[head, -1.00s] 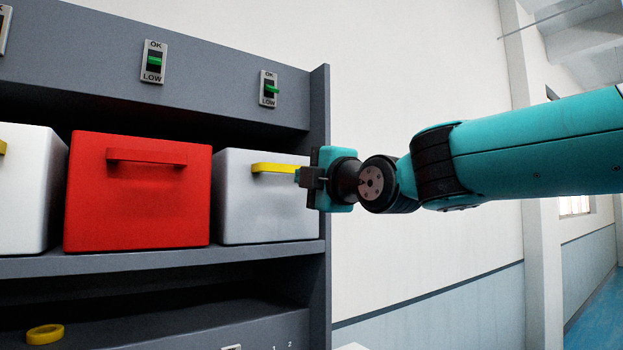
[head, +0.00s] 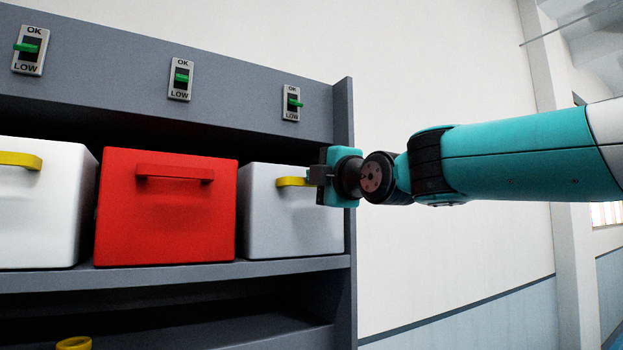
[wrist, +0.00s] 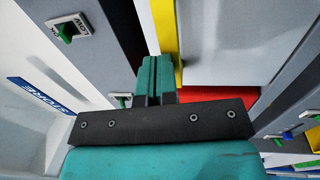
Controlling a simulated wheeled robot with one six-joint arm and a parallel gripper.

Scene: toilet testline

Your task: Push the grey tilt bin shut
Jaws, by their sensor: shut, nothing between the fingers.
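The grey bin (head: 265,222) sits at the right end of the upper shelf, with a yellow handle (head: 291,181) on its front. I cannot tell how far it is tilted out. My gripper (head: 317,175) is shut and empty, at the right end of the yellow handle and overlapping it in the head view. In the wrist view the closed fingers (wrist: 156,75) are right beside the yellow handle (wrist: 166,40), with the bin's grey face (wrist: 235,45) to the right. I cannot tell whether they touch. My gripper hides the bin's upper right part.
A red bin (head: 166,220) stands left of the grey one, then a white bin (head: 35,230). OK/LOW switches (head: 291,103) line the panel above. The cabinet's side panel (head: 344,210) is close behind my gripper. A yellow ring (head: 74,343) lies on the lower shelf. Right of the cabinet is open room.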

